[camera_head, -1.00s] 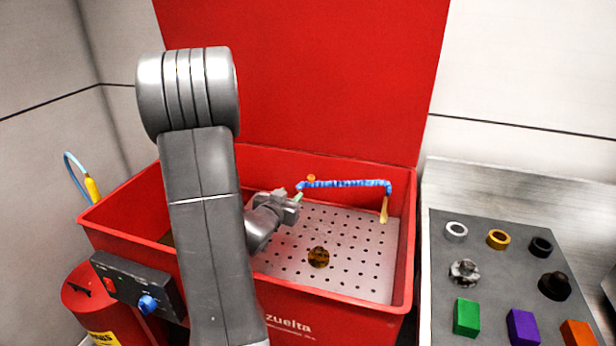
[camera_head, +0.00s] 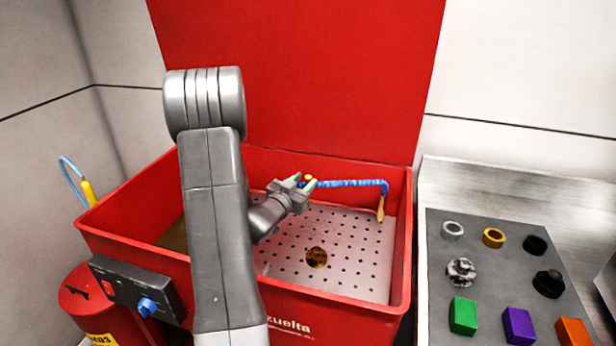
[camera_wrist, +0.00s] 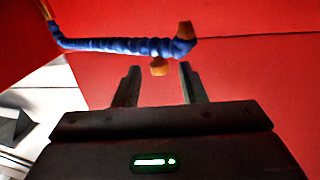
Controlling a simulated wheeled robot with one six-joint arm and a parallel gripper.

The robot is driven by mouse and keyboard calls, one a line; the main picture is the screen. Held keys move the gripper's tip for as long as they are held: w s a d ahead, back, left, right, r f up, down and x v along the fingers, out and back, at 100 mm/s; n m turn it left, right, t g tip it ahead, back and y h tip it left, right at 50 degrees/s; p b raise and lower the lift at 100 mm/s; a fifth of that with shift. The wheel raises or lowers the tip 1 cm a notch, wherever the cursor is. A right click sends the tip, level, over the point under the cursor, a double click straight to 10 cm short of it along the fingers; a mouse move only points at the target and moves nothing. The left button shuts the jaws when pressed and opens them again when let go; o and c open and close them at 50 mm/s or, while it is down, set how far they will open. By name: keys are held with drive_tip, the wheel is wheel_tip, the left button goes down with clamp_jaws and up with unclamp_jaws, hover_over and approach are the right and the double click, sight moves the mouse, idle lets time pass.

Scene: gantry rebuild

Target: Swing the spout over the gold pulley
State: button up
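The spout (camera_head: 350,183) is a blue ribbed hose across the back of the red wash basin (camera_head: 403,250). Its yellow-orange nozzle (camera_head: 380,208) hangs down at the right end. In the wrist view the spout (camera_wrist: 120,45) runs across the top, with orange parts near its right end. My gripper (camera_head: 303,185) is at the hose's left end. In the wrist view my gripper (camera_wrist: 159,70) is open, with a small orange piece (camera_wrist: 158,67) showing between its fingertips; contact is unclear.
A grey mat (camera_head: 485,275) on the steel counter at right holds rings, round parts and coloured blocks. A control box (camera_head: 135,285) with a blue knob is on the basin's front left. The red back panel (camera_head: 300,75) rises behind the basin.

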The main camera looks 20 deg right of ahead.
sight(306, 180)
drive_tip(key=shift+x, duration=1.55)
drive_tip(key=shift+c, duration=0.2)
clamp_jaws()
